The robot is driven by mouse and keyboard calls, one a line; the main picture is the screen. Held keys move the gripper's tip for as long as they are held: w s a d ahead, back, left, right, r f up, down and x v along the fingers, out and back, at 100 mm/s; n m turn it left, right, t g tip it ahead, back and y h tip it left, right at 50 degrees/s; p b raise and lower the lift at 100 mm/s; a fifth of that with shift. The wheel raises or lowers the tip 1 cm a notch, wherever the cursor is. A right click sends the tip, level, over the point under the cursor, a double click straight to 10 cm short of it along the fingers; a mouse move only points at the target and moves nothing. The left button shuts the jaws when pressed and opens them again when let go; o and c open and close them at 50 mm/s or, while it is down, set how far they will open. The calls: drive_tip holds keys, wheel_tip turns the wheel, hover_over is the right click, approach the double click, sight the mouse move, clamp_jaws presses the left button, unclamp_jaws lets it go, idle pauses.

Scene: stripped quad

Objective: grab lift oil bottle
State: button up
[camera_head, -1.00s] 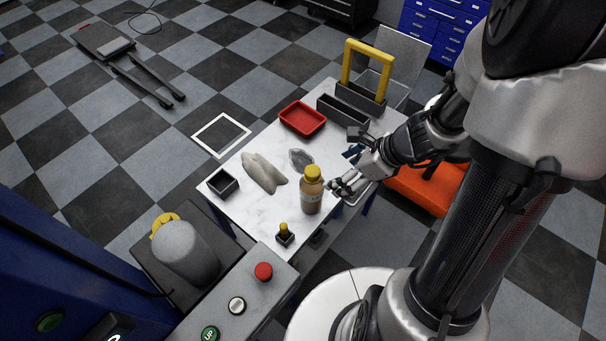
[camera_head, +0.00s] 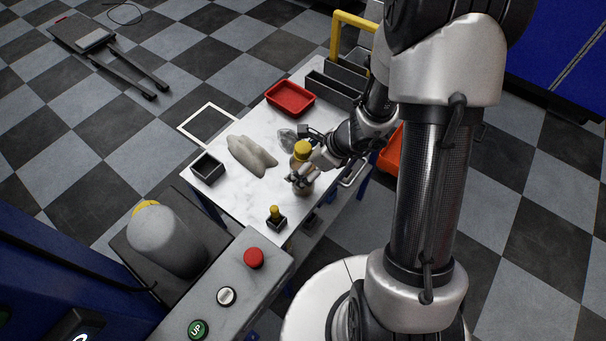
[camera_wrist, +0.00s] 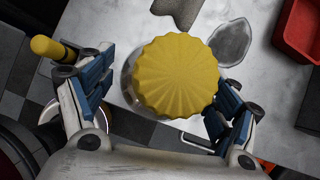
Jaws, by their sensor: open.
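The oil bottle (camera_head: 303,150) stands upright on the white table, with a ribbed yellow cap and a brownish body. In the wrist view its yellow cap (camera_wrist: 176,75) fills the middle, seen from above. My gripper (camera_head: 302,180) is at the bottle's body, below the cap. In the wrist view my gripper (camera_wrist: 165,105) is open, with one blue-padded finger on each side of the bottle. Whether either finger touches the bottle I cannot tell. The lower body of the bottle is mostly hidden by the cap and my gripper.
The white table (camera_head: 236,200) also holds a small yellow-topped item (camera_head: 276,217), a grey cloth (camera_head: 252,156), a black box (camera_head: 208,168), a red tray (camera_head: 290,98) and a dark bin (camera_head: 333,90). A button panel (camera_head: 228,290) stands at the near side.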

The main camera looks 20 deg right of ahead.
drive_tip(key=shift+w+a+f, duration=0.1)
drive_tip(key=shift+a+f, duration=0.05)
drive_tip(key=shift+f, duration=0.1)
drive_tip(key=shift+c, duration=0.2)
drive_tip(key=c, duration=1.5)
drive_tip(key=shift+c, duration=0.3)
drive_tip(key=shift+r, duration=0.1)
